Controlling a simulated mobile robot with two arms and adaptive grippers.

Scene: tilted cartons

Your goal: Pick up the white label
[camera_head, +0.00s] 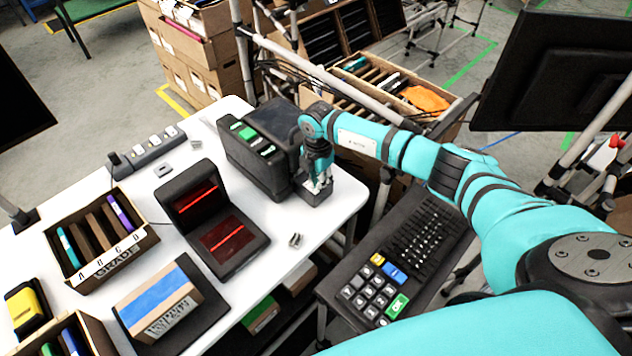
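My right gripper (319,187) reaches down over the front right end of the black label printer (255,150) on the white table. Its fingers are small and partly hidden against the printer's dark front, so I cannot tell whether they are open or shut. Pale patches show at the fingertips. I cannot tell whether these are the white label or parts of the fingers, and no separate white label is clear elsewhere. My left gripper is not in view.
A scanner (220,222) with red light lines stands left of the printer on the white table (290,262). A divided carton (100,262) and a blue-topped box (160,305) lie further left. A black keyboard panel (430,235) stands at the right.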

